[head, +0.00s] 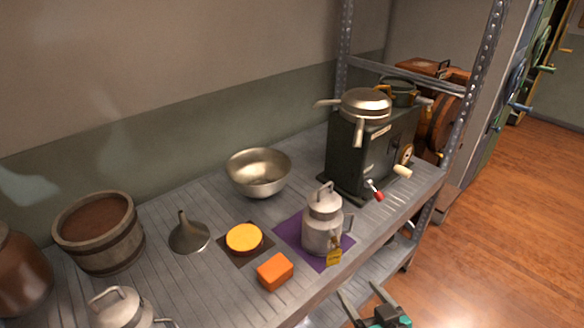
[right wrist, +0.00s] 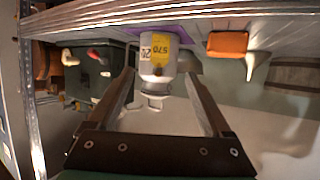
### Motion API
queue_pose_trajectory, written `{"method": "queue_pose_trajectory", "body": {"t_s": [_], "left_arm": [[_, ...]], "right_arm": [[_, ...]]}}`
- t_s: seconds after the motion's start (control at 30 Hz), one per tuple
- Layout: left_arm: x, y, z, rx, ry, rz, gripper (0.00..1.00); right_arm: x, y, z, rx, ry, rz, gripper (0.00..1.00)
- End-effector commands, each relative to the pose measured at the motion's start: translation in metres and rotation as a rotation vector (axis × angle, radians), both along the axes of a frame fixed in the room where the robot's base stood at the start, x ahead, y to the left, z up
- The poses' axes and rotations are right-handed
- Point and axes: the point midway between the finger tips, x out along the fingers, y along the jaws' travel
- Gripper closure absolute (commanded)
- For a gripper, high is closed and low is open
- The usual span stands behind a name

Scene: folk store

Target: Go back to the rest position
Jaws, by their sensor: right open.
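My right gripper (head: 360,291) is at the bottom edge of the head view, in front of the shelf. Its two fingers are apart and hold nothing. In the right wrist view, which looks upside down, its fingers (right wrist: 160,77) point toward a metal can (right wrist: 158,68) with a yellow tag. The can appears between the fingers in that picture, but it stands apart from them. In the head view the can (head: 322,228) stands upright on a purple mat (head: 287,230). My left gripper is not in view.
The shelf holds an orange block (head: 275,272), a yellow disc (head: 244,239) on a dark mat, a funnel (head: 189,236), a metal bowl (head: 258,173), a wooden bucket (head: 100,233) and a dark machine (head: 372,150). A metal post (head: 468,95) rises at right. Wooden floor (head: 500,220) is clear beyond.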

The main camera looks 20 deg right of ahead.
Motion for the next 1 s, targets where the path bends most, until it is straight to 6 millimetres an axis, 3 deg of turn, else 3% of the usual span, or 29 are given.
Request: {"method": "queue_pose_trajectory", "body": {"t_s": [0.17,0.27,0.37,0.5,0.7,0.9,1.0], "left_arm": [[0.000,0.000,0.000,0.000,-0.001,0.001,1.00],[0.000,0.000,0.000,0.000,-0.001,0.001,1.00],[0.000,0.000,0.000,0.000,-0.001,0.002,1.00],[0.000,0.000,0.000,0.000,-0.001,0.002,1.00],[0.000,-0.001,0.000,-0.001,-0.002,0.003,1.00],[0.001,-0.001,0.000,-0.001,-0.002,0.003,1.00],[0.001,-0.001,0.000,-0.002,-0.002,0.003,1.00]], "right_arm": [[-0.003,0.001,-0.014,0.000,0.029,-0.001,0.17],[-0.013,0.004,-0.046,0.001,0.100,-0.001,0.17],[-0.031,0.010,-0.094,-0.002,0.212,0.005,0.17],[-0.067,0.024,-0.163,-0.010,0.385,0.027,0.17],[-0.134,0.047,-0.243,-0.030,0.628,0.084,0.17],[-0.213,0.067,-0.298,-0.058,0.865,0.161,0.17],[-0.247,0.073,-0.314,-0.073,0.960,0.199,0.17]]}}
